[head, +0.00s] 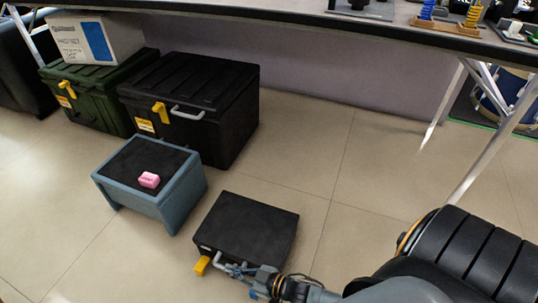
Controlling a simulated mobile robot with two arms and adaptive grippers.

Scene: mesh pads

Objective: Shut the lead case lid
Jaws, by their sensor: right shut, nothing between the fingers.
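A low black case (247,228) lies on the floor at the lower middle. Its flat top looks down and level, with no open gap that I can make out. A yellow latch (201,265) sticks out at its front left corner. My right gripper (234,269) is shut and empty at the front edge of this case, beside the latch. It hides part of the case front, and I cannot tell whether it touches the case. My left gripper is not in view.
A larger black case (205,85) and a green case (85,85) stand behind, both shut. A white box (90,40) sits on the green one. A blue-grey stool (175,200) holds a pink block (149,180). Tiled floor is clear to the right, below a table (300,14).

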